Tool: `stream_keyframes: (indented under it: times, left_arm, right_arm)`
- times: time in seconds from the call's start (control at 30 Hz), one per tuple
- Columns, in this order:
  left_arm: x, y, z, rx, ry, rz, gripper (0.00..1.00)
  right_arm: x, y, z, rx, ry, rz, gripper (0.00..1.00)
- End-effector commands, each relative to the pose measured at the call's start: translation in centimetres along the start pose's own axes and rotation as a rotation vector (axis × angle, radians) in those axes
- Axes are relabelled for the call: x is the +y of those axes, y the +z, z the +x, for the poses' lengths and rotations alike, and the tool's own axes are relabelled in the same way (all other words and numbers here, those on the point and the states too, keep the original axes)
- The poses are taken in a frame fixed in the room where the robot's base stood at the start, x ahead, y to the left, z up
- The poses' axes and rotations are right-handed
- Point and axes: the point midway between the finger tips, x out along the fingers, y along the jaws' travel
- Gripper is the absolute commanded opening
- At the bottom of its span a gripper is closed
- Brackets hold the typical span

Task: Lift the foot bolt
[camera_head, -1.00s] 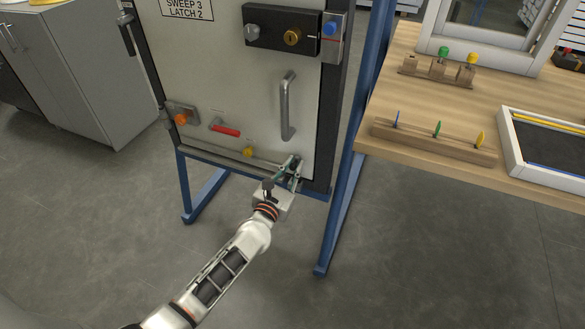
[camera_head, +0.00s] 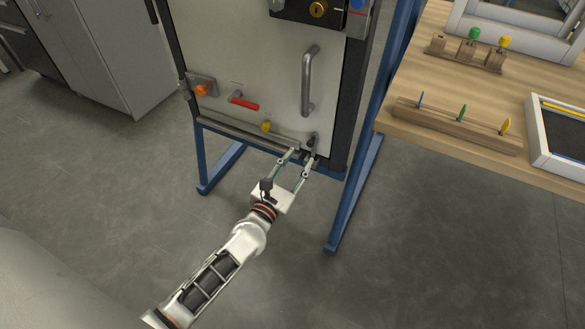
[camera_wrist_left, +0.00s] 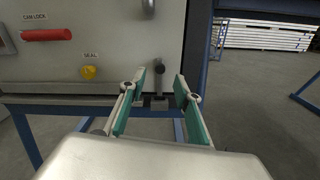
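The foot bolt (camera_head: 312,141) is at the lower right corner of the pale door (camera_head: 270,75). In the left wrist view it is a dark round knob on a short upright rod (camera_wrist_left: 159,83), with a small grey block at its foot. My left gripper (camera_head: 302,156) is open and empty, just in front of the bolt. In the left wrist view the bolt appears between the two green-padded fingers; they appear clear of it, though the exact depth gap is hard to tell. My right gripper is not in view.
A vertical handle (camera_head: 310,80), red cam-lock lever (camera_head: 244,103), yellow seal knob (camera_head: 266,126) and orange knob (camera_head: 201,90) are on the door. A blue frame leg (camera_head: 352,200) stands right of my gripper. A wooden bench (camera_head: 430,85) is farther right. Floor in front is clear.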

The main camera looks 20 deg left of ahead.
Motion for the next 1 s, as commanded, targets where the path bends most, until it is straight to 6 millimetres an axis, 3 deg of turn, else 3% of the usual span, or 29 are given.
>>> stream_keyframes:
  times: [0.1,0.27,0.83,0.93,1.0]
  left_arm:
    - [0.0,0.0,-1.8,0.000,0.000,0.000,0.33]
    - [0.0,0.1,-3.0,-0.001,0.000,0.001,0.33]
    - [0.0,0.2,-3.2,-0.002,0.000,0.000,0.33]
    - [0.3,1.7,-2.7,-0.021,0.004,0.000,0.33]
    - [0.9,4.5,-2.0,-0.054,0.011,0.001,0.33]
  right_arm:
    - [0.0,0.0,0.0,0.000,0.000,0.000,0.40]
    - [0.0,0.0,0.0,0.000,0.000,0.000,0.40]
    - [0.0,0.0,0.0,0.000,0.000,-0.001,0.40]
    - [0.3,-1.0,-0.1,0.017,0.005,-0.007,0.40]
    - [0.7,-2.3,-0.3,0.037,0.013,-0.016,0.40]
